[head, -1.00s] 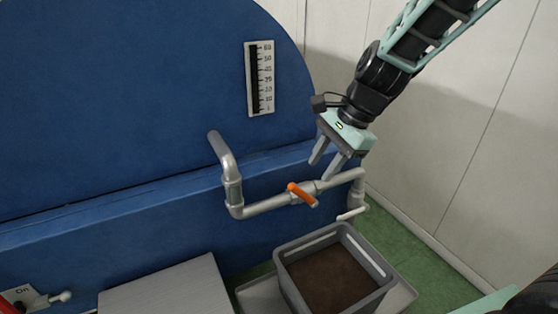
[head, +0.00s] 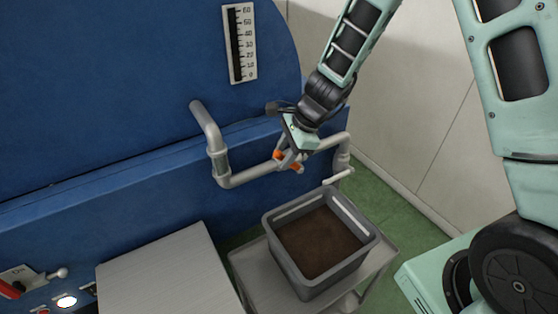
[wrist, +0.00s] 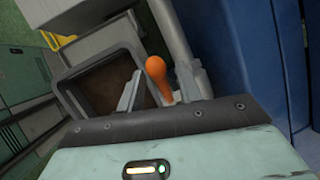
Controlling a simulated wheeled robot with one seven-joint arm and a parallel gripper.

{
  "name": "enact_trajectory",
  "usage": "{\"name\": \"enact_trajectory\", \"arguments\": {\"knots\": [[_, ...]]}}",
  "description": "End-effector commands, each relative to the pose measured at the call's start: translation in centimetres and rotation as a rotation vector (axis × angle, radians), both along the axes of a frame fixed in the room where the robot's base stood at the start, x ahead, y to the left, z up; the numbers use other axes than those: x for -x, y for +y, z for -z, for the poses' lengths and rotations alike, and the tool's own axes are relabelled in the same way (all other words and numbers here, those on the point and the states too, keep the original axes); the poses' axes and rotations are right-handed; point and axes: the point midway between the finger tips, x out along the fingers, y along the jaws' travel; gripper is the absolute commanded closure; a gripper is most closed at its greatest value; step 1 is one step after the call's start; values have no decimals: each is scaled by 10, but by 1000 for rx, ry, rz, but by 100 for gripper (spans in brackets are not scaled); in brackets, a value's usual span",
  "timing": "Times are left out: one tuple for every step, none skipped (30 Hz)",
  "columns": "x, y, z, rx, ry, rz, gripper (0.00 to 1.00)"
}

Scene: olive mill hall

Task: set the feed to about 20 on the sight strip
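The sight strip (head: 240,44) is a white scale marked 0 to 60 on the blue machine. Its column looks dark along its length, and I cannot make out a level. An orange valve handle (head: 294,166) sits on the grey pipe (head: 250,175) below it. My gripper (head: 286,157) is down at the handle and partly covers it. In the wrist view the orange handle (wrist: 157,72) stands between the two fingers of my gripper (wrist: 158,90), with gaps visible beside it, so the gripper looks open.
A grey bin (head: 285,264) of brown material stands on a grey cart (head: 247,270) below the pipe outlet. A flat grey surface (head: 160,275) lies left of it. A control panel (head: 45,290) with a red handle and a lit button is at lower left.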

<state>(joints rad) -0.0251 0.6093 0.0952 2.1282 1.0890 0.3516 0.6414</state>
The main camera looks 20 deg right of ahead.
Motion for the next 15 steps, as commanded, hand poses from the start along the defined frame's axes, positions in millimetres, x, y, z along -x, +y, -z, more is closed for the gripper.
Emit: {"name": "enact_trajectory", "arguments": {"knots": [[-1,3,8,1,3,1,65],[-2,4,12,0,2,0,65],[-3,7,16,-1,1,0,65],[-4,8,19,0,1,0,65],[-5,8,21,0,0,0,65],[-5,10,23,0,0,0,65],[-5,10,25,0,0,0,65],[-5,11,26,0,0,0,65],[-6,12,27,0,0,-1,65],[-6,12,28,0,0,-1,65],[-6,12,28,0,0,-1,65],[-6,12,28,0,0,-1,65],[-6,12,29,0,0,-1,65],[-6,12,28,0,0,-1,65],[-6,12,28,0,0,-1,65]]}}
